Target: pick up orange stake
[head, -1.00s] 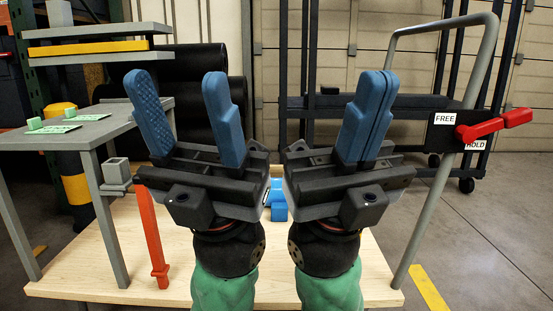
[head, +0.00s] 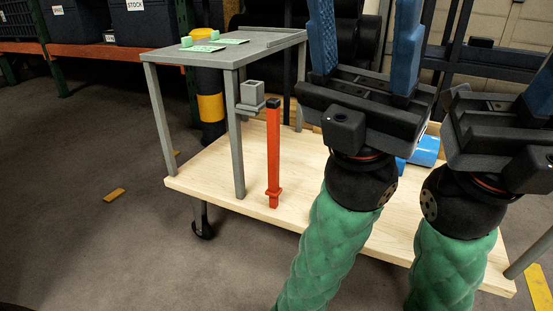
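The orange stake (head: 273,155) stands upright near the front edge of the wooden deck (head: 320,215), just right of a grey table leg. It has a dark top end and a small collar near its foot. I cannot tell what holds its foot. My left gripper (head: 365,35) is right of the stake and apart from it, fingers pointing up, spread and empty. My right gripper (head: 540,92) is at the right edge, far from the stake. Its fingers are mostly cut off by the frame. A blue object (head: 425,151) lies partly hidden behind my grippers.
A grey table (head: 215,55) carrying green cards (head: 202,48) stands at the deck's left. A grey square socket (head: 252,94) sits just left of the stake's top. A yellow-banded post (head: 211,106) is behind. The floor at left is mostly clear.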

